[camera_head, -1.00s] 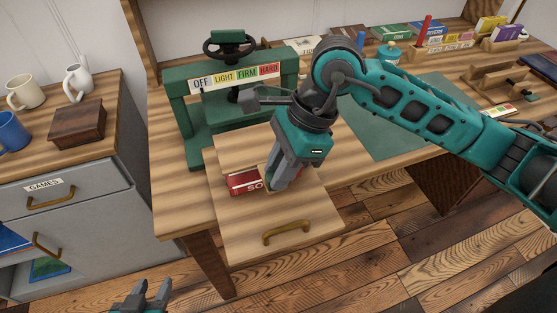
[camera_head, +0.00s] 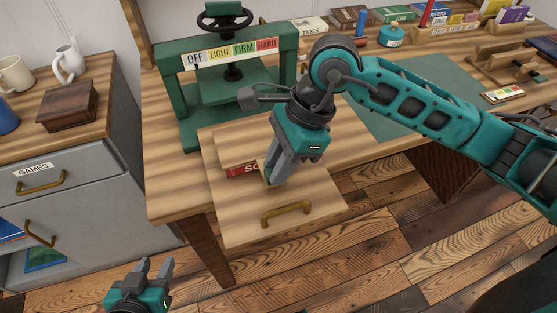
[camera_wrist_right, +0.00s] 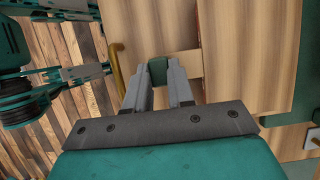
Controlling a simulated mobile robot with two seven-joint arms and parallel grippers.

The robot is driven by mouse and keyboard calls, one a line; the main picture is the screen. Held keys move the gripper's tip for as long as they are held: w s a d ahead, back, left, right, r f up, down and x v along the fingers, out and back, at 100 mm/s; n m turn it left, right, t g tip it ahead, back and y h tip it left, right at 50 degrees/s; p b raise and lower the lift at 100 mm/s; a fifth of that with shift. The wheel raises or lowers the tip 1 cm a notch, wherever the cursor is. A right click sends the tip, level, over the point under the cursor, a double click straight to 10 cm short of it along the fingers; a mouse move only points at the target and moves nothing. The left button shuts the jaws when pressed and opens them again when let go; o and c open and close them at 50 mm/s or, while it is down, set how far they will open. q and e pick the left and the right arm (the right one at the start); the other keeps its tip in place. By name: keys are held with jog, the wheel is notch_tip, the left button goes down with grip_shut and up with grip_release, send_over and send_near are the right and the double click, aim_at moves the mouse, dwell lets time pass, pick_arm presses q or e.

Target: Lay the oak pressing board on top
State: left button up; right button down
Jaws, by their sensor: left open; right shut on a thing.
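The oak pressing board (camera_head: 236,146) lies over a red book (camera_head: 240,170) whose lettered spine shows under its left front part. The book is on the pull-out wooden tray (camera_head: 235,215) of the green press. My right gripper (camera_head: 270,181) points down at the board's front edge, shut on the board; its arm hides much of the board's right part. The right wrist view shows the fingers (camera_wrist_right: 157,82) close together beside the board (camera_wrist_right: 250,45), with a dark green bit between them that I cannot identify. My left gripper (camera_head: 155,267) is open and empty at the lower left.
The green press (camera_head: 192,85) with its handwheel stands behind the tray. A brass handle (camera_head: 286,212) is at the tray's front. A grey cabinet (camera_head: 70,195) with a wooden box (camera_head: 66,105) is at left. A green mat (camera_head: 400,110) lies on the bench at right.

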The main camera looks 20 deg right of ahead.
jog(key=shift+f, duration=0.2)
dwell(0.3)
jog(key=c, duration=0.9)
grip_release()
